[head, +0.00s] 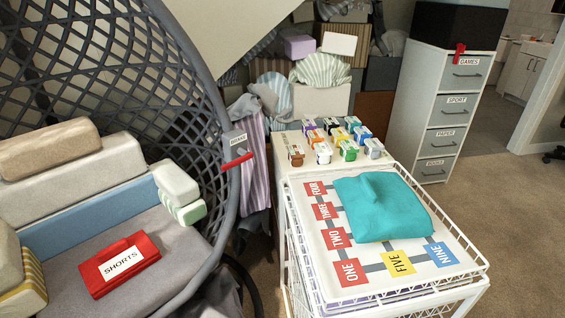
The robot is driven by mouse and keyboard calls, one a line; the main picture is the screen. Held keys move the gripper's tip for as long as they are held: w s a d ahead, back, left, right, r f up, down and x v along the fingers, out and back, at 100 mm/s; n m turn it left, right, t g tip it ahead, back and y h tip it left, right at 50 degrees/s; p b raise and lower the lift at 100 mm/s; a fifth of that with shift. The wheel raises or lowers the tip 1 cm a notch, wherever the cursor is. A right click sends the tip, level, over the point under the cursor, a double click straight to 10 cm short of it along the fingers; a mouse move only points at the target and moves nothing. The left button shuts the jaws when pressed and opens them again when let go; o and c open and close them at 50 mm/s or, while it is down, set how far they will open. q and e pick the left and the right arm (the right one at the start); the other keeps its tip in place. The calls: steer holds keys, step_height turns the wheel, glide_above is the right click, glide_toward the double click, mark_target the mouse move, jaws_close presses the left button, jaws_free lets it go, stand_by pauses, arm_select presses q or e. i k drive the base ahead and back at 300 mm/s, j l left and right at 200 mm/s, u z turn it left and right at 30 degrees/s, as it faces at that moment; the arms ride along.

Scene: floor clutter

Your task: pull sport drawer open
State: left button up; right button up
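The sport drawer (456,107) is the second drawer from the top in a white cabinet (412,95) with grey fronts at the back right. It carries a white SPORT label and a dark bar handle. It looks shut, flush with the other drawers. The games drawer (467,73) is above it. The paper drawer (447,140) and one more labelled drawer (434,169) are below. Neither of my grippers shows in the head view.
A white wire cart (476,279) with a teal cloth (380,205) stands in front. A table with several small boxes (348,151) is behind it. A hanging chair (222,110) fills the left. Carpet (505,215) is clear right of the cart and before the cabinet.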

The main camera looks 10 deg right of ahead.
mark_target(450, 108)
steer(key=z, duration=1.4)
steer(key=i+l+z, duration=0.25)
steer(key=l, duration=0.3)
steer(key=i+l+z, duration=0.25)
steer(key=l, duration=0.25)
steer(key=i+l+z, duration=0.3)
steer(key=i+l, duration=0.3)
steer(key=i, duration=0.25)
steer(key=i+l, duration=0.2)
steer(key=i, duration=0.2)
steer(key=i+l, duration=0.15)
steer(key=i, duration=0.3)
steer(key=i+j+u, duration=0.2)
steer(key=i+u, duration=0.2)
steer(key=i+j+u, duration=0.1)
steer(key=i+u, duration=0.2)
steer(key=u, duration=0.15)
steer(key=i+u, duration=0.4)
steer(key=i+l+u, duration=0.15)
steer(key=i+u, duration=0.25)
steer(key=k, duration=0.1)
